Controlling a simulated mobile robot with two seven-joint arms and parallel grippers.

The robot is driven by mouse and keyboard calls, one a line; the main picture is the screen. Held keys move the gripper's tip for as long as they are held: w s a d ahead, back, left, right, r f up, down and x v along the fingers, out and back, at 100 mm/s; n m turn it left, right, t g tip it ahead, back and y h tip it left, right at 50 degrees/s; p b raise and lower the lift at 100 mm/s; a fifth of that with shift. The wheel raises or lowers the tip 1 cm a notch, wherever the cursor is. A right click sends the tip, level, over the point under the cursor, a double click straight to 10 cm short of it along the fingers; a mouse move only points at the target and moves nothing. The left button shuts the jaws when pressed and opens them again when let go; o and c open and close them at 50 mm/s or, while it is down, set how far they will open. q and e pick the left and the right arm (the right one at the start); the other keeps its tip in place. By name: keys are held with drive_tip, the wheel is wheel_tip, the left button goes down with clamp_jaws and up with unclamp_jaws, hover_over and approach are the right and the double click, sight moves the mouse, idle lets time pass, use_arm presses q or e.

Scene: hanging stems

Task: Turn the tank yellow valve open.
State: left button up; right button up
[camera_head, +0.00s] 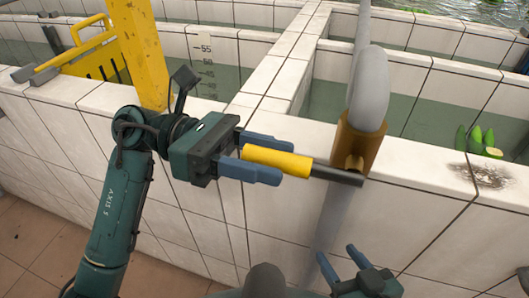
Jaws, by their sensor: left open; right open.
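The tank's yellow valve handle (276,161) is a short bar on a dark stem (337,174). The stem joins an orange-brown fitting (357,148) on a grey pipe (369,88) at the tank wall. My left gripper (285,162) has its two blue fingers on either side of the yellow handle, apart from each other. I cannot tell whether they touch it. My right gripper (341,257) is low at the bottom, below the fitting, with its fingers spread and nothing between them.
White tiled tank walls (440,190) run behind, with water in the compartments. A yellow post (140,52) and a yellow slotted piece (88,52) stand at the upper left. Green fruits (476,138) lie on the ledge at the right. Brown floor (40,235) shows at lower left.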

use_arm(q)
drive_tip(key=shift+c, duration=0.5)
clamp_jaws()
drive_tip(key=shift+w+r, duration=0.1)
